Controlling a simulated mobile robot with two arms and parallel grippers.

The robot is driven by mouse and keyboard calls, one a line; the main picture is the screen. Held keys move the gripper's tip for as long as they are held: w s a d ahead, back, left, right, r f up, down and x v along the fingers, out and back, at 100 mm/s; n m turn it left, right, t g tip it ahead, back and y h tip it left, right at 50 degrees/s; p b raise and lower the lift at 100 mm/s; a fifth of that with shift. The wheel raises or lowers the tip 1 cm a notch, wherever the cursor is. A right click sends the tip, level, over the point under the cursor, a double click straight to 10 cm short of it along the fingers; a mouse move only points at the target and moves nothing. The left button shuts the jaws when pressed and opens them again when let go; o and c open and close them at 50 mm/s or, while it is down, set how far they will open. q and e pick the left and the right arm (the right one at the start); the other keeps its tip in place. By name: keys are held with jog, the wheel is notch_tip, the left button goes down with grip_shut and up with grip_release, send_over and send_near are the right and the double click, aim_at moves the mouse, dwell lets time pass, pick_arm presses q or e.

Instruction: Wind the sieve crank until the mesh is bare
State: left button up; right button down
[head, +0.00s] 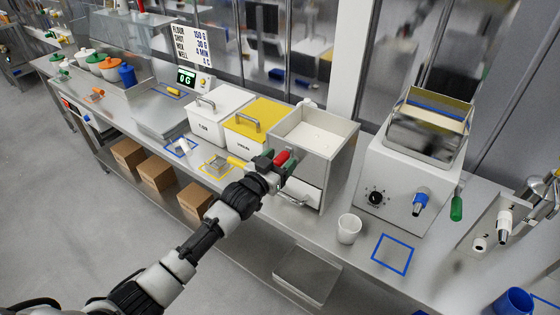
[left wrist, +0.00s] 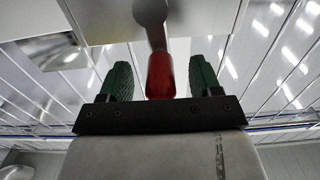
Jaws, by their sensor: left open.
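The sieve (head: 342,134) is a grey open-topped box on the bench. Its inside looks pale with a small dark spot; I cannot tell how much lies on the mesh. Its crank has a red handle (head: 282,157) at the near left side. My left gripper (head: 272,159) is at this handle. In the left wrist view the red handle (left wrist: 161,76) stands between the two green fingers of my left gripper (left wrist: 160,80), with a gap on each side. The fingers are open. My right gripper is not seen.
A white bin (head: 207,126) and a yellow-lidded bin (head: 262,116) stand left of the sieve. A drawer (head: 301,190) with a handle sits below it. A white cup (head: 348,228) and a steel machine (head: 402,178) stand to the right. A blue-taped square (head: 379,246) is empty.

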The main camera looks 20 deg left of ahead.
pick_arm(q)
jog(key=shift+s+a, duration=0.2)
jog(key=shift+s, duration=0.3)
jog(key=v, duration=0.8)
jog(key=shift+p, duration=0.45)
